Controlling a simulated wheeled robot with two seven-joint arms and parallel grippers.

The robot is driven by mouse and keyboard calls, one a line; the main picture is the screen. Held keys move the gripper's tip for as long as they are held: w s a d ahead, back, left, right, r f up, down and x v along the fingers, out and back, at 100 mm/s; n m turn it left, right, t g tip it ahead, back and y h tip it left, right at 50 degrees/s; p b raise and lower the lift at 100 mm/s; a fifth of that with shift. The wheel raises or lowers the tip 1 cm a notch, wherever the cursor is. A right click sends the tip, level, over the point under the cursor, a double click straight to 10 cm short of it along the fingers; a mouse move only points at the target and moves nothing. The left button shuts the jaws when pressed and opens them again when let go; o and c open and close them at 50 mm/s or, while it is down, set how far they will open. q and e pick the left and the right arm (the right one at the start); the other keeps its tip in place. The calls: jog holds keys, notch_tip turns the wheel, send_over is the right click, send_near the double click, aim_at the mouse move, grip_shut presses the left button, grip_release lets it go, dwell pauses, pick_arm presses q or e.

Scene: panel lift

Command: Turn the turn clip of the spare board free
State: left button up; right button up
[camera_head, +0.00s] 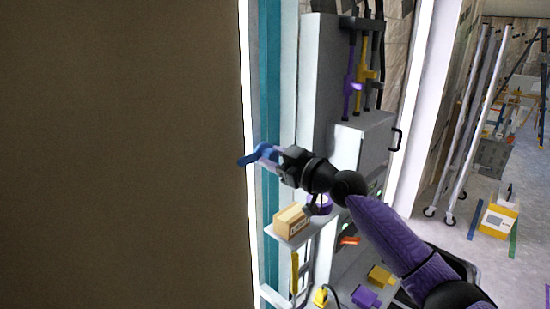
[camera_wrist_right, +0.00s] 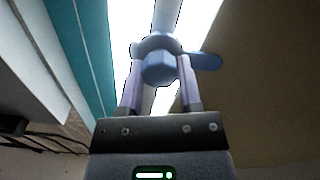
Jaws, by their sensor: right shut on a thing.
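The blue turn clip (camera_head: 247,160) sits at the right edge of the large brown spare board (camera_head: 120,150), at mid-height in the head view. One wing of the clip points left over the board's edge. My right gripper (camera_head: 268,153) is shut on the clip from the right. In the right wrist view the clip's knob (camera_wrist_right: 158,68) is between the two pale fingers of the gripper (camera_wrist_right: 160,78), and its wing (camera_wrist_right: 207,60) reaches right over the brown board (camera_wrist_right: 265,95). My left gripper is not in view.
A small shelf with a cardboard box (camera_head: 291,221) is below my right arm. A grey cabinet (camera_head: 362,150) and hanging purple and yellow tools (camera_head: 352,85) stand behind it. A wheeled metal frame (camera_head: 470,120) and open floor are at the far right.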

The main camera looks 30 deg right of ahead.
grip_shut()
